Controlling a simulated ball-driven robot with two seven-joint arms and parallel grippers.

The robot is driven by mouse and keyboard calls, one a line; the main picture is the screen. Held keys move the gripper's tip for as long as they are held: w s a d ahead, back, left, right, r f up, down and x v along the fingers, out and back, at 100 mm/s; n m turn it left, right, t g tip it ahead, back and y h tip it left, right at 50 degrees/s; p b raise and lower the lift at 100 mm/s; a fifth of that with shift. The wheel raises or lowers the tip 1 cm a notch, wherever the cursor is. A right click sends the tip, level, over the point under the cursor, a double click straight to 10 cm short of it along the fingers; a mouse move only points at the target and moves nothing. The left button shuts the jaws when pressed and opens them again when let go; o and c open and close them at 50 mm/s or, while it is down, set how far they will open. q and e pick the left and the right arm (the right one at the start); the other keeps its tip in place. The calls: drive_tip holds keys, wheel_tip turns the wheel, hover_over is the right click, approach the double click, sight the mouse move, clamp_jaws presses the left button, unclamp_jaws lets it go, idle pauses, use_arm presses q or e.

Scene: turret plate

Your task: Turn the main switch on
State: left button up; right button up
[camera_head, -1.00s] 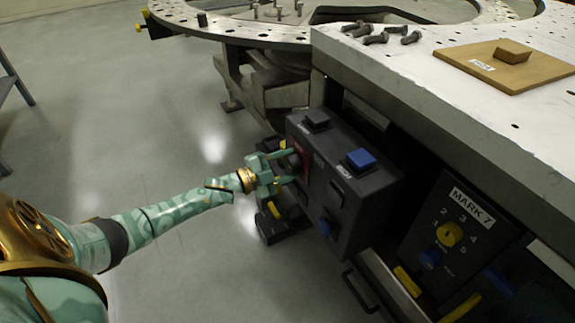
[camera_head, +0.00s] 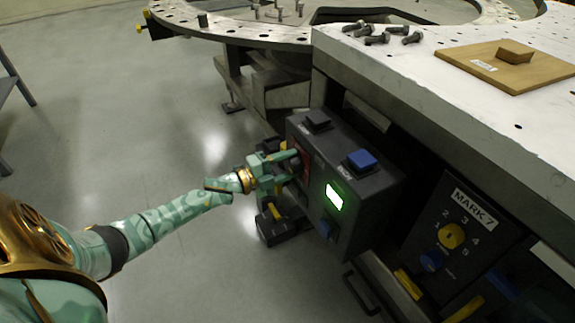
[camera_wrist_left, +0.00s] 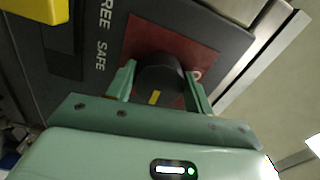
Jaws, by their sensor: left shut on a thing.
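The main switch is a black rotary knob (camera_wrist_left: 160,72) with a yellow mark, on a red plate (camera_wrist_left: 205,55) in the left wrist view. In the head view the red plate (camera_head: 306,160) is on the front of a dark control box (camera_head: 368,205), and the gripper partly hides it. My left gripper (camera_head: 292,166) is at the knob, with one finger on each side, shut on it. The knob's yellow mark points toward the gripper's palm. A small display (camera_head: 334,197) on the box glows green. My right gripper is not in view.
A blue button (camera_head: 362,160) and a black button (camera_head: 317,121) are on top of the box. A MARK 7 panel (camera_head: 460,225) with a yellow dial stands at right. The white table (camera_head: 430,75) overhangs above. Open floor (camera_head: 150,120) lies at left.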

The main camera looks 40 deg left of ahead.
use_arm(q)
drive_tip(key=shift+f, duration=0.15)
drive_tip(key=o, duration=1)
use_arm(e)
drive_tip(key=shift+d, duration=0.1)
use_arm(q)
drive_tip(key=shift+s+a, duration=0.1)
drive_tip(key=shift+s, duration=0.15)
drive_tip(key=v, duration=0.1)
drive_tip(key=p+v, duration=0.1)
drive_tip(key=v, duration=0.1)
drive_tip(key=shift+r+p, duration=0.3)
drive_tip(key=p, duration=0.3)
approach(287, 165)
drive_tip(key=v, duration=0.6)
drive_tip(key=shift+s+f, duration=0.15)
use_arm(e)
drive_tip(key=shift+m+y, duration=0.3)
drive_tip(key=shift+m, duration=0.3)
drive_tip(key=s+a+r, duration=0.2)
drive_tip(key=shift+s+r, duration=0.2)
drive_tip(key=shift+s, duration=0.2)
